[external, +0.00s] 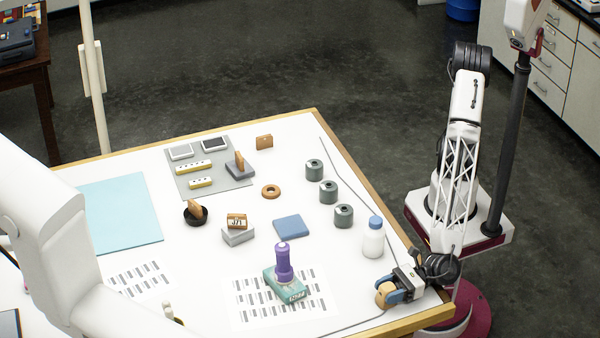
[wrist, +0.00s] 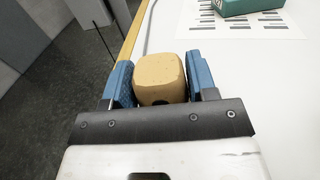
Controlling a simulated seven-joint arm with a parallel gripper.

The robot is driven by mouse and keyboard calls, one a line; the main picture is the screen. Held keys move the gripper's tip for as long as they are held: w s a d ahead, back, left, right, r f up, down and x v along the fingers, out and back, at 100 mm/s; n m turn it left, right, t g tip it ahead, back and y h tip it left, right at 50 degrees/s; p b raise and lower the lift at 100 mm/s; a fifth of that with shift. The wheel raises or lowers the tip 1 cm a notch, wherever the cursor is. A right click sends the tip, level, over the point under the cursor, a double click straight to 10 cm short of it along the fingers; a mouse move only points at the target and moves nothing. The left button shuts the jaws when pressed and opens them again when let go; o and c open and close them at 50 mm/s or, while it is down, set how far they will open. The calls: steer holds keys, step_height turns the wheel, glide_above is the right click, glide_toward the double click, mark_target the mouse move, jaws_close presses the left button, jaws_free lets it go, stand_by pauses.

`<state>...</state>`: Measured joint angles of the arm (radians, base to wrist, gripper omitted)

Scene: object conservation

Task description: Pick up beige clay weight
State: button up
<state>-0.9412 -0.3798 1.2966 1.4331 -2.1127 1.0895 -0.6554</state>
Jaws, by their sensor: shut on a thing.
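The beige clay weight (wrist: 157,78) is a rounded block. It sits between the two blue fingers of my gripper (wrist: 160,80) in the wrist view, with a finger against each side. In the external view the weight (external: 385,294) shows at the near right corner of the white table (external: 200,290), with my gripper (external: 396,292) shut on it. Whether the weight touches the table top or is just above it I cannot tell.
A white bottle with a blue cap (external: 373,240) stands just behind my gripper. Several grey cylinders (external: 328,192) stand farther back. The table's wooden edge (wrist: 134,32) runs close by.

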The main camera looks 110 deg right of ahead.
mark_target(394, 290)
steer(key=shift+c, duration=0.6)
steer(key=shift+r, duration=0.15)
steer(key=shift+r, duration=0.5)
steer(key=shift+s+d+r, duration=0.15)
steer(key=shift+r, duration=0.45)
steer(key=shift+s+d+r, duration=0.1)
steer(key=shift+s+r, duration=0.05)
steer(key=shift+r, duration=0.4)
steer(key=s+d, duration=0.3)
steer(key=s+d+r, duration=0.1)
steer(key=s+d, duration=0.6)
steer(key=s, duration=0.1)
steer(key=shift+d+r, duration=0.2)
